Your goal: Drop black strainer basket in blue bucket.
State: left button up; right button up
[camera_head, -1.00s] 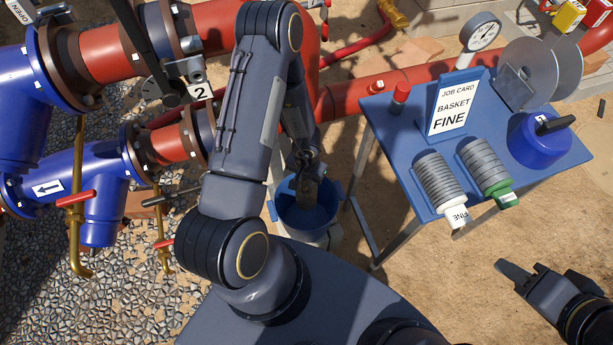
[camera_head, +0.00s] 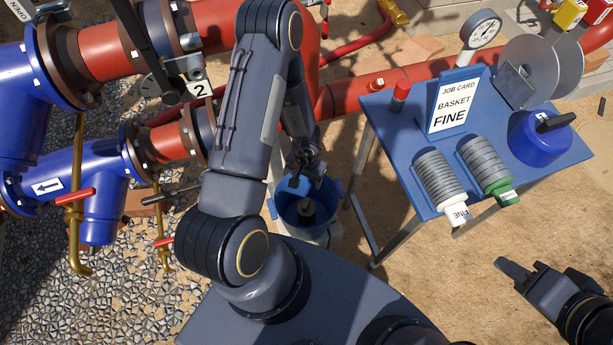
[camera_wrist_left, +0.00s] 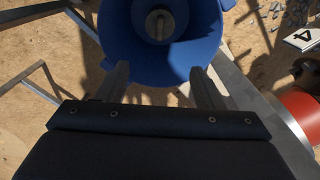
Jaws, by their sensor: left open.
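The black strainer basket (camera_head: 307,208) shows as a dark shape inside the bucket. My left gripper (camera_head: 305,176) is above the bucket's far side. Its fingers (camera_wrist_left: 160,80) are open and apart, with nothing between them. My right gripper (camera_head: 512,268) is at the lower right, away from the bucket; its jaw opening is unclear.
A blue table (camera_head: 408,160) at the right bears a job card reading basket fine (camera_head: 455,104), two grey ribbed cartridges (camera_head: 440,178), a blue round lid (camera_head: 540,138) and clear discs. Red and blue pipes (camera_head: 110,50) run along the left and back.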

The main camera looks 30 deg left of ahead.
notch_tip(320, 180, up, 9)
jog(key=p, duration=0.9)
notch_tip(320, 180, up, 4)
jog(key=p, duration=0.3)
jog(key=shift+f+p, duration=0.2)
jog(key=shift+p, duration=0.1)
dwell(0.5)
